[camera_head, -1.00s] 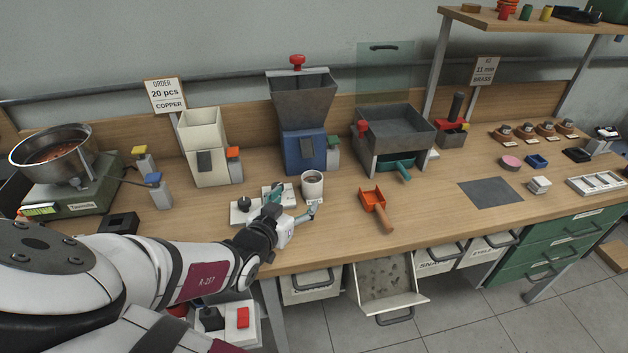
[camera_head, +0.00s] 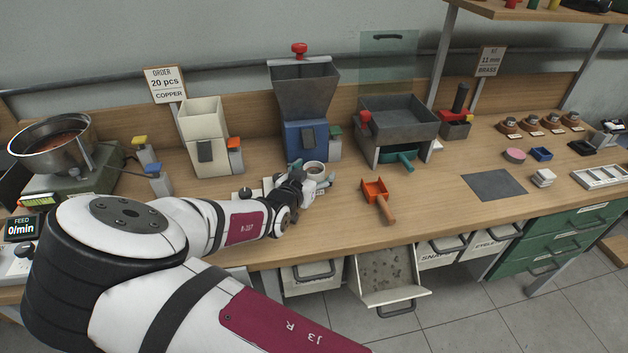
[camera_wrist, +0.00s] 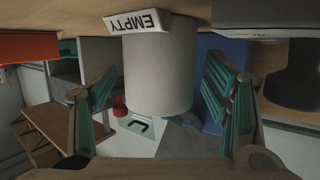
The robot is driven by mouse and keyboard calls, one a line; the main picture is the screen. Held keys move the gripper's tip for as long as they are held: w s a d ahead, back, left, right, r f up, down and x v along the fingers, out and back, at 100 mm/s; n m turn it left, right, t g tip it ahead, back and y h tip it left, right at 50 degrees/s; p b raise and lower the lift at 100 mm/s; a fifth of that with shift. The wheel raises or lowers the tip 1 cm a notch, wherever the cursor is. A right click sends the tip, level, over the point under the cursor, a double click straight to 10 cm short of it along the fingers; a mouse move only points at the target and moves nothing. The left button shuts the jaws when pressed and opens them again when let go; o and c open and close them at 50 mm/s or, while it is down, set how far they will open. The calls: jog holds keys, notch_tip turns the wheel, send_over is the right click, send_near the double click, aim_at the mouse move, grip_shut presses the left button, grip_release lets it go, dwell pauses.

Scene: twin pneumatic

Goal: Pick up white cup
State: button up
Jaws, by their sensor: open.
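The white cup (camera_head: 315,168) stands upright on the bench in front of the blue hopper machine, with something dark inside. My gripper (camera_head: 311,178) is at the cup, partly hiding its lower body. The wrist view is upside down and shows the pale cup (camera_wrist: 158,80) between the two teal-padded fingers of my gripper (camera_wrist: 163,92). The fingers are open, with a visible gap on each side of the cup. A small white card reading EMPTY (camera_wrist: 137,22) is by the cup's base.
The blue hopper machine (camera_head: 306,135) stands behind the cup, with a cream hopper (camera_head: 205,135) to its left. An orange scoop (camera_head: 377,195) lies to the right. A grey sieve box (camera_head: 397,120) stands farther back right.

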jog(key=c, duration=1.3)
jog(key=shift+r, duration=0.1)
jog(key=shift+c, duration=0.2)
